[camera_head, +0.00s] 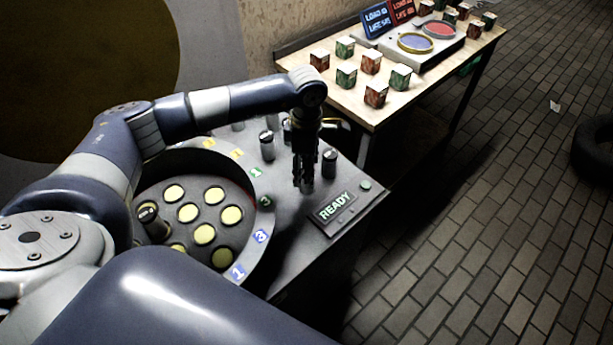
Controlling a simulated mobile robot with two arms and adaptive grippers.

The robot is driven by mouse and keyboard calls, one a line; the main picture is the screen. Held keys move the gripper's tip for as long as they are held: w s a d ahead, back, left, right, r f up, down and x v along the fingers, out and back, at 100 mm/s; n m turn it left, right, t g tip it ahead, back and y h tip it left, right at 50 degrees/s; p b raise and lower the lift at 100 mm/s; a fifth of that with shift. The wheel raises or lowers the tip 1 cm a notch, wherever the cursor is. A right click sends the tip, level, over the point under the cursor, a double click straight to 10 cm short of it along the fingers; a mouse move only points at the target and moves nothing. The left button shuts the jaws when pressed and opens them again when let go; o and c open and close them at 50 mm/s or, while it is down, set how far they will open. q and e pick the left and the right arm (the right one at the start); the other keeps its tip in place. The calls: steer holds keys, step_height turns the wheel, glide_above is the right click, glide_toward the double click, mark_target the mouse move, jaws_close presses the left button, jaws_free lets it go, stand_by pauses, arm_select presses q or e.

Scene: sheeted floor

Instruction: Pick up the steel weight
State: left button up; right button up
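Several small dark grey cylinders that look like steel weights stand on the grey machine top (313,222). One weight (329,164) stands just right of my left gripper (303,184), and another weight (267,147) stands to its left. A further dark cylinder (152,224) with a marked top is in the round basin (240,178) at the left. My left gripper points down over the machine top. Its dark fingers appear close together, and I cannot tell whether anything is between them. My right gripper is not in view.
The basin holds several yellow discs (188,213) and has numbered tags on its rim. A READY display (336,207) sits at the machine's front. A table (367,113) behind carries several patterned cubes (346,76) and a two-pan device (452,42).

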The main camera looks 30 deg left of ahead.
arm_select(q)
steer(key=shift+f, duration=1.35)
steer(key=shift+d, duration=0.1)
jaws_close()
steer(key=shift+w+r, duration=0.1)
steer(key=shift+r, duration=0.1)
